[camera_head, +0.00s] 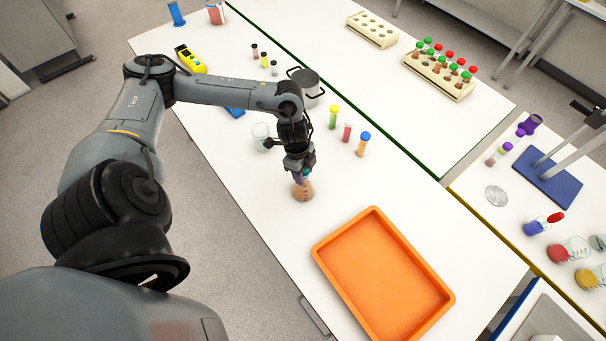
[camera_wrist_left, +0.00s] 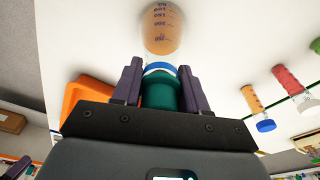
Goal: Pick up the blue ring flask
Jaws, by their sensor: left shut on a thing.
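The blue ring flask (camera_head: 303,190) is a clear conical flask with tan-orange contents, below my left gripper (camera_head: 300,174) in the head view. In the left wrist view the flask body (camera_wrist_left: 162,28) shows its volume marks, a blue ring around its neck and a teal stopper (camera_wrist_left: 160,92). My left gripper's purple fingers are shut on the flask at its stopper and neck. I cannot tell whether its base touches the white table. My right gripper is not in view.
An orange tray (camera_head: 384,275) lies to the right and nearer on the table. Small tubes with green, red and orange contents (camera_head: 347,132) stand behind the flask, near a metal pot (camera_head: 308,84). The table left of the tray is clear.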

